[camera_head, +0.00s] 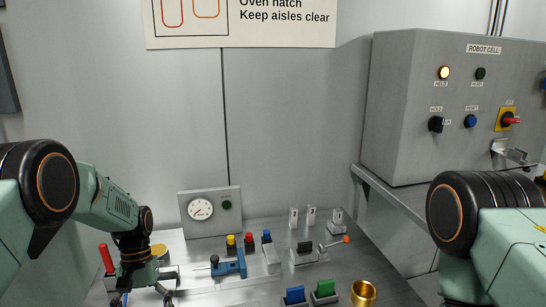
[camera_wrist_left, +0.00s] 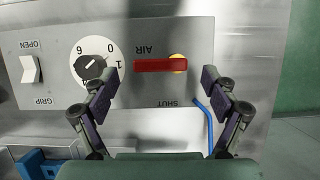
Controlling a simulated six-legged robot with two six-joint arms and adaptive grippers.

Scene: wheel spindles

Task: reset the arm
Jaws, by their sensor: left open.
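My left arm (camera_head: 108,205) comes in from the left, and its gripper (camera_head: 140,296) points down over the left end of the bench. In the left wrist view the gripper (camera_wrist_left: 160,80) is open, its two fingers apart with nothing between the tips. Just beyond the tips is a grey panel (camera_wrist_left: 150,30) with a red lever (camera_wrist_left: 160,65) marked AIR and SHUT, a round knob (camera_wrist_left: 90,66) on a white dial, and a white GRIP switch (camera_wrist_left: 29,70). I cannot tell whether a finger touches the panel. My right arm (camera_head: 490,215) shows at the right; its gripper is out of view.
The bench (camera_head: 240,290) holds a gauge box (camera_head: 211,212), a blue fixture (camera_head: 229,264), coloured knobs, a lever with an orange tip (camera_head: 346,240), blue and green blocks, and a brass cup (camera_head: 363,292). A grey ROBOT CELL box (camera_head: 410,110) stands on a shelf at right.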

